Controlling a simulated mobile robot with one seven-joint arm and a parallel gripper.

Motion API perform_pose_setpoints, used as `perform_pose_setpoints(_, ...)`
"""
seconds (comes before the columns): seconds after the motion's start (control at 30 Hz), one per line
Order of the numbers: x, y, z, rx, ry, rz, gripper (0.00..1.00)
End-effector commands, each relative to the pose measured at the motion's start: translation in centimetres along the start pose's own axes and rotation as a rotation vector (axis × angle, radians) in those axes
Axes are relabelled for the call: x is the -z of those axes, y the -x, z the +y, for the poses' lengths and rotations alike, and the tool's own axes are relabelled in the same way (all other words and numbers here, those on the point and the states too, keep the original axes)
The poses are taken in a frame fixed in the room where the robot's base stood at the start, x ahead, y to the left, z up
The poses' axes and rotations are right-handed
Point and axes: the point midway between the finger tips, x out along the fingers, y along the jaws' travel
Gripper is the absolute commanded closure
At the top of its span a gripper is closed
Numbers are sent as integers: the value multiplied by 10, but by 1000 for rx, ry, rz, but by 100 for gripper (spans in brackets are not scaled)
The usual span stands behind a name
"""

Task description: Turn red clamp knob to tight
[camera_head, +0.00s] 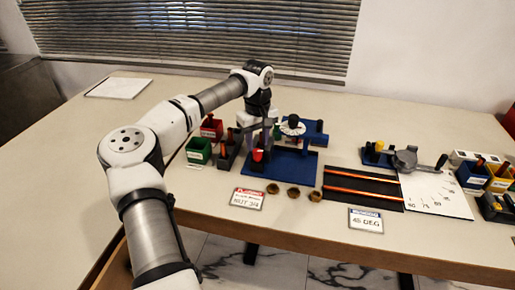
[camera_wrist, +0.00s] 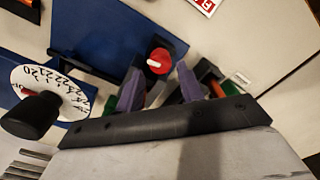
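The red clamp knob (camera_head: 258,155) stands near the front left of the blue base plate (camera_head: 290,166). In the wrist view the knob (camera_wrist: 158,60) is round and red with a white pointer mark, on a dark stem. My gripper (camera_wrist: 160,84) shows two purple fingers apart with nothing between them. The knob appears just beyond the fingertips, roughly in line with the gap, and no contact is visible. In the head view my wrist hangs above the left part of the plate and my fingertips are hard to make out.
A white numbered dial with a black knob (camera_wrist: 31,115) stands close beside my gripper; the dial (camera_head: 293,127) is right of my wrist in the head view. Red and green bins (camera_head: 199,150) stand left. Brass nuts (camera_head: 293,192) and a label card (camera_head: 248,199) lie in front.

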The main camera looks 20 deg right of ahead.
Motion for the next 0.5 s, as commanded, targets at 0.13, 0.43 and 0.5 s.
perform_pose_setpoints(0.13, 0, 36, 1, -1, 0, 4, 62)
perform_pose_setpoints(0.43, 0, 93, 0, -1, 0, 3, 62)
perform_pose_setpoints(0.5, 0, 100, 0, 0, -1, 2, 62)
